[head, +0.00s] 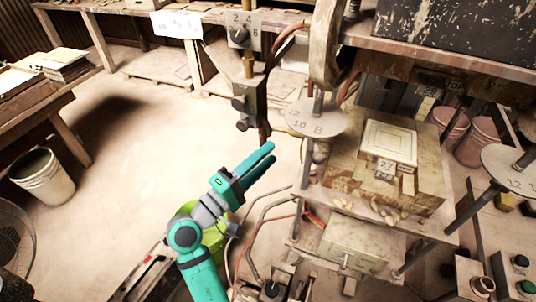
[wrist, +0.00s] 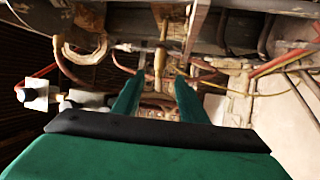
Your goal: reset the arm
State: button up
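My gripper (head: 270,153) is teal with two fingers. In the head view it is raised in front of the press, left of the press bed, with its fingers pointing up and right. In the wrist view my gripper (wrist: 161,80) shows its two fingers apart with a clear gap, and nothing is held between them. Pipes and hoses lie beyond the fingers there. The gripper appears apart from the press. The tile press bed (head: 340,182) carries a block with a pale square tile die (head: 389,144) on top.
Round numbered plates (head: 316,118) stand on posts around the bed. A hanging switch box (head: 249,100) and hoses are close to my gripper. A control panel (head: 517,270) is at lower right. A white bucket (head: 42,178) stands left.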

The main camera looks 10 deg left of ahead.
dwell(0.3)
jog(key=s+d+f+n+y, duration=0.1)
jog(key=s+d+f+y, duration=0.2)
jog(key=f, duration=0.5)
jog(key=s+f+y, duration=0.4)
jog(key=f, duration=0.5)
jog(key=s+d+f+n+y, duration=0.1)
jog(key=s+d+f+y, duration=0.2)
jog(key=f, duration=0.5)
jog(key=s+f+m+g+y, duration=0.25)
jog(key=s+m, duration=0.25)
jog(key=s, duration=0.9)
jog(key=s+d+r+m, duration=0.2)
jog(key=s+m, duration=0.1)
jog(key=s, duration=0.2)
jog(key=s+d+r+m+t+h, duration=0.1)
jog(key=s+d+r+m, duration=0.1)
jog(key=s+m, duration=0.2)
jog(key=shift+s, duration=1.2)
